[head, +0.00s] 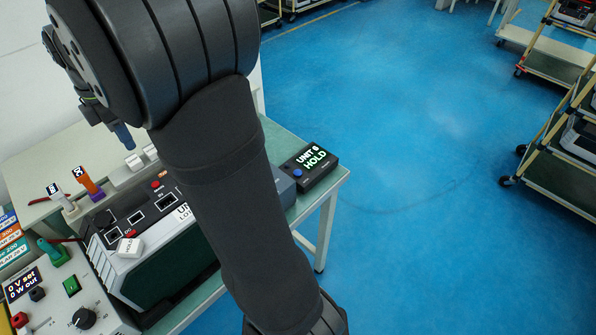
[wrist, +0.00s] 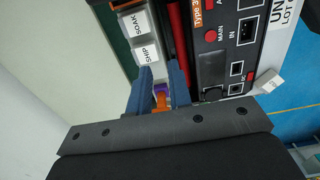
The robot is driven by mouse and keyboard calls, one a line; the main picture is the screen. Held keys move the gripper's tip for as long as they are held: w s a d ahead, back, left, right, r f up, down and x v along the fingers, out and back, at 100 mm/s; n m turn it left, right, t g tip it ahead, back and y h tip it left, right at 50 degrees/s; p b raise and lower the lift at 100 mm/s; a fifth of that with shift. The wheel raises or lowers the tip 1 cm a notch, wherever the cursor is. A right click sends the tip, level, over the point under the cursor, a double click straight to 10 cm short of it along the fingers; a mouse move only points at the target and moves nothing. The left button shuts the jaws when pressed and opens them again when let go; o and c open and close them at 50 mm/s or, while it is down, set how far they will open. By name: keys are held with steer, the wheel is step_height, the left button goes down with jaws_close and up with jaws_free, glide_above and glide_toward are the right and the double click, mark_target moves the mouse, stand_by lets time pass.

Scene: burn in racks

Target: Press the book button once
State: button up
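A small black box (head: 318,168) with a lit display reading "UNIT 8 HOLD" sits at the right end of the bench. A round blue button (head: 297,173) is on its face; the small print by it is too small to read, so I cannot tell if it is the book button. My gripper (head: 123,136) is over the back left of the bench, well left of the box. In the wrist view my gripper (wrist: 161,88) has its two blue fingers apart, with an orange and purple connector (wrist: 160,98) showing in the gap beyond them. Neither the box nor the blue button shows in the wrist view.
A unit with sockets (head: 150,215) stands mid-bench, partly hidden by my arm. A power supply (head: 75,290) with a knob is at front left. Trays labelled SOAK and SHIP (wrist: 147,54) lie near the gripper. Racks (head: 560,150) stand right, across clear blue floor.

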jaws_close()
stand_by(1.3)
steer(key=w+m+t+y, duration=0.2)
steer(key=w+m+t, duration=0.1)
steer(key=w, duration=0.5)
steer(key=w+d+f+t+h, duration=0.1)
steer(key=w+d+t, duration=0.2)
steer(key=w+d, duration=0.5)
steer(key=w+d+f+t+h, duration=0.1)
steer(key=w+d+t, duration=0.25)
steer(key=d, duration=0.85)
steer(key=d+f+n, duration=0.3)
steer(key=d, duration=0.8)
steer(key=s+d+f+n+y, duration=0.3)
steer(key=s+d+f, duration=0.3)
steer(key=s, duration=0.4)
steer(key=shift+s+f+n+g, duration=0.35)
steer(key=shift+f+n+g, duration=0.1)
steer(key=shift+n, duration=0.15)
